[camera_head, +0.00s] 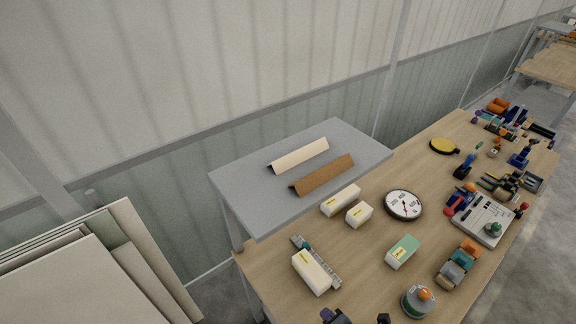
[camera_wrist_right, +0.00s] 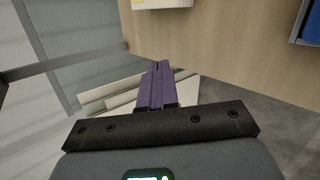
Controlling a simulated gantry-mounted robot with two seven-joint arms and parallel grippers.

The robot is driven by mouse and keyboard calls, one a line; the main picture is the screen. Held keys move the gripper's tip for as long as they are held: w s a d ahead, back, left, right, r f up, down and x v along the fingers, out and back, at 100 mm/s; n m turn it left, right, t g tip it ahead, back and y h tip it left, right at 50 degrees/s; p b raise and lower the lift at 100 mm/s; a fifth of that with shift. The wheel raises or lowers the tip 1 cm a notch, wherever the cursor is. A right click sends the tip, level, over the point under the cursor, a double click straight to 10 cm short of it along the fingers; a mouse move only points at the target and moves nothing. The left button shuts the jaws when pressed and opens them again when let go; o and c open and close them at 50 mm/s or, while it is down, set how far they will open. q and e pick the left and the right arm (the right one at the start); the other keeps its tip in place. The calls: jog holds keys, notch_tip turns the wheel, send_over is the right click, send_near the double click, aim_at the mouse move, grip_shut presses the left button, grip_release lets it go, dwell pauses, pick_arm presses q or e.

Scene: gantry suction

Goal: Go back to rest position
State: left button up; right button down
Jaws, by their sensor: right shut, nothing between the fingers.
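My right gripper (camera_head: 328,315) shows only in part at the bottom edge of the head view, at the near side of the wooden table (camera_head: 285,240). In the right wrist view its purple fingers (camera_wrist_right: 157,84) are together, with nothing between them. In that view the fingers point toward the table's edge and the floor past it. My left gripper is not in view.
A grey raised shelf (camera_head: 240,190) holds a cream and a brown angled piece. White boxes (camera_head: 312,272), a round dial (camera_head: 403,205), a green-and-white box (camera_head: 402,252) and many small parts lie on the table. Panels (camera_head: 150,250) lean at the left.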

jog(key=s+d+m+g+h, duration=0.2)
jog(key=s+d+m, duration=0.3)
jog(key=s+m, duration=0.5)
jog(key=s+d+m+g+h, duration=0.1)
jog(key=s+d+m+g, duration=0.35)
jog(key=m, duration=0.85)
notch_tip(320, 180, up, 18)
jog(key=s+d+m+t+p, duration=0.1)
jog(key=p, duration=1.5)
jog(key=shift+s+d+f+h+p, duration=0.2)
jog(key=shift+d+f+h+p, duration=0.1)
jog(key=shift+d+p, duration=0.1)
jog(key=shift+t, duration=0.25)
